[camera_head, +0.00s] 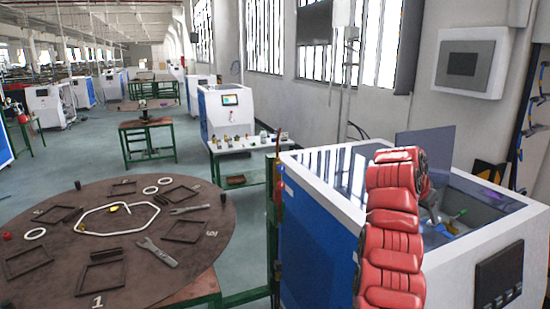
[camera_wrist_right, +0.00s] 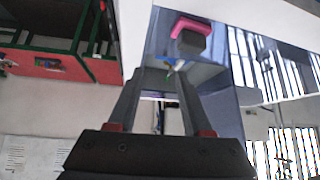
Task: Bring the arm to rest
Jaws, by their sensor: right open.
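My right arm, with red padded links, reaches up in front of the blue-and-white generator cabinet (camera_head: 322,222) in the head view. My right gripper (camera_head: 433,207) is mostly hidden behind the arm, at the cabinet's open top. In the right wrist view the right gripper (camera_wrist_right: 158,78) has its two dark fingers apart, with nothing held between them. Beyond the fingertips is the cabinet's interior, with a dark block with a pink edge (camera_wrist_right: 190,38). A small green part (camera_head: 461,212) lies inside the opening. My left gripper is out of view.
A raised transparent lid (camera_head: 427,146) stands behind the opening. A round brown table (camera_head: 75,200) with frames, rings and wrenches is at the left. A grey wall box (camera_head: 467,63) hangs at the upper right. Open floor lies beyond the table.

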